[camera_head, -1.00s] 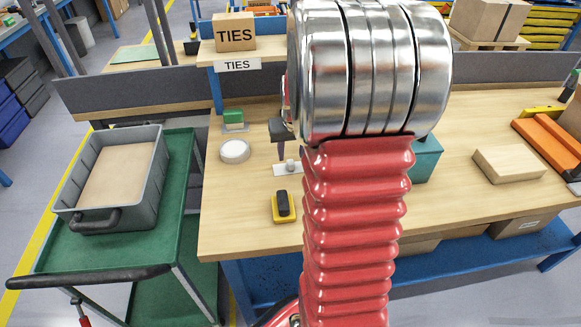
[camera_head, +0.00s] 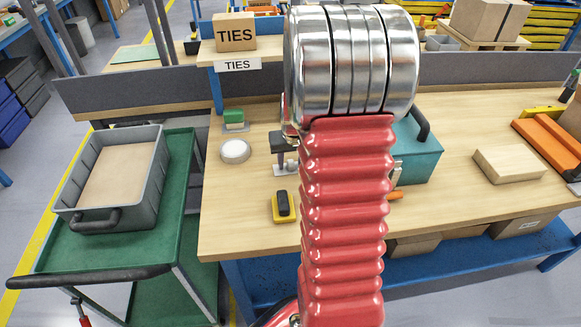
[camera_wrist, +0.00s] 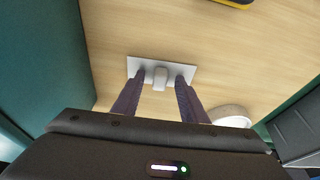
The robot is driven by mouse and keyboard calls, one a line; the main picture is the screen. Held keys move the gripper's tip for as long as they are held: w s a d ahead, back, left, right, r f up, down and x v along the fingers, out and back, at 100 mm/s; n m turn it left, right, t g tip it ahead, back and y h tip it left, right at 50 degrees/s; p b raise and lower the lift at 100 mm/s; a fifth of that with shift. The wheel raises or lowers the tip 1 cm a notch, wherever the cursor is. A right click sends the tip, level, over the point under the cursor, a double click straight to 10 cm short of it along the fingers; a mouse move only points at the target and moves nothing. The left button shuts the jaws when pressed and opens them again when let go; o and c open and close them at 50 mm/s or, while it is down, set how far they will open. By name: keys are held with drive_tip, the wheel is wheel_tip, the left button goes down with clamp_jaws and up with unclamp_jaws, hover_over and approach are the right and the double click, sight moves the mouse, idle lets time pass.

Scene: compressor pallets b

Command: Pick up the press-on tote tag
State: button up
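The tote tag is a flat white plate with a small pale upright grip block at its middle. It lies on the wooden bench in the wrist view (camera_wrist: 160,79) and is partly covered by my gripper in the head view (camera_head: 281,169). My gripper (camera_wrist: 162,78) is open, with one dark finger on each side of the grip block. Small gaps show between the fingers and the block. In the head view my gripper (camera_head: 286,153) points down over the tag, its tips partly hidden by my red arm.
A white round disc (camera_head: 235,151), a green-topped block (camera_head: 234,120) and a yellow-and-black item (camera_head: 284,206) lie around the tag. A teal toolbox (camera_head: 418,150) stands to the right. A grey tote (camera_head: 158,170) sits on the green cart at left.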

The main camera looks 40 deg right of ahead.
sight(290, 163)
clamp_jaws()
idle(0.4)
drive_tip(key=shift+r, duration=0.1)
wheel_tip(290, 163, up, 10)
idle(0.6)
drive_tip(key=shift+w+a, duration=0.1)
idle(0.4)
